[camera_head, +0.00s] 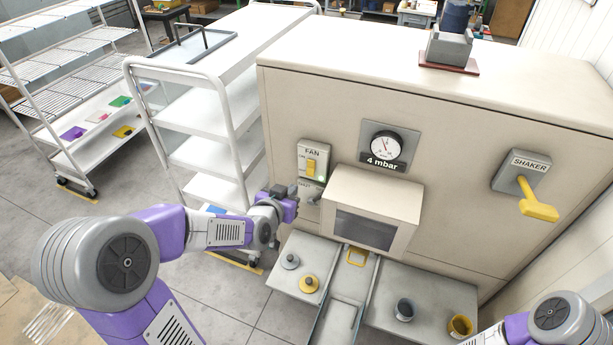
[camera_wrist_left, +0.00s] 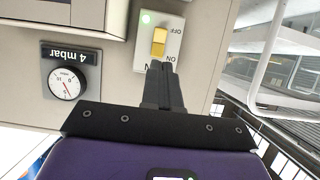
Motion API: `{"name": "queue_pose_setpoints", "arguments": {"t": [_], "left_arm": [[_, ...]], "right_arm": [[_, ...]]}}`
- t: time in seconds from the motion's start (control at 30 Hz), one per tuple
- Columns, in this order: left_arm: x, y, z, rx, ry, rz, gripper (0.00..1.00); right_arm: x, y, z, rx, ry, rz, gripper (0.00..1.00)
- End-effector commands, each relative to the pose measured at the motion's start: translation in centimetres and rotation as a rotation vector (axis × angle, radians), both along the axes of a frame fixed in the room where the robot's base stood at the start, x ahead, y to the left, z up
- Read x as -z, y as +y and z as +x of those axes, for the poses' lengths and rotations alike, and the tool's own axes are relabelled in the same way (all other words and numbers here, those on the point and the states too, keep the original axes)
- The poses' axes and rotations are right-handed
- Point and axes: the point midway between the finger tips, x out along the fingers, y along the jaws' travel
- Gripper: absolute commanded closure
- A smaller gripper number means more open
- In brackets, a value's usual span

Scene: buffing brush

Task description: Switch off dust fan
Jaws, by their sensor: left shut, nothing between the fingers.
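The fan switch (camera_head: 311,167) is a yellow rocker on a pale plate marked FAN, on the front of the beige cabinet. A green lamp (camera_head: 321,178) beside it is lit. In the left wrist view, which is upside down, the yellow rocker (camera_wrist_left: 159,41) lies between the OFF and ON marks; I cannot tell which way it is tipped. My left gripper (camera_head: 296,197) is shut and empty, close to the switch plate. Its dark fingers (camera_wrist_left: 162,70) point at the rocker's ON end; contact cannot be told. Of my right arm only a link shows.
A gauge reading 4 mbar (camera_head: 388,146) is right of the switch. A hooded box with a dark window (camera_head: 368,230) juts out below. The yellow shaker lever (camera_head: 538,204) is far right.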

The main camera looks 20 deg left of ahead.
Motion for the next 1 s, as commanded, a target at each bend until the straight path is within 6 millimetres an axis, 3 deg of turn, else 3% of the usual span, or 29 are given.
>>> {"name": "queue_pose_setpoints", "arguments": {"t": [0.6,1.0], "left_arm": [[4.2,0.5,9.6,0.001,0.002,0.000,1.00],[4.9,0.6,11.3,0.001,0.000,-0.001,1.00]], "right_arm": [[-0.5,0.0,0.0,0.000,0.000,0.000,0.57],[-0.7,0.0,0.0,0.000,0.000,0.000,0.57]]}}
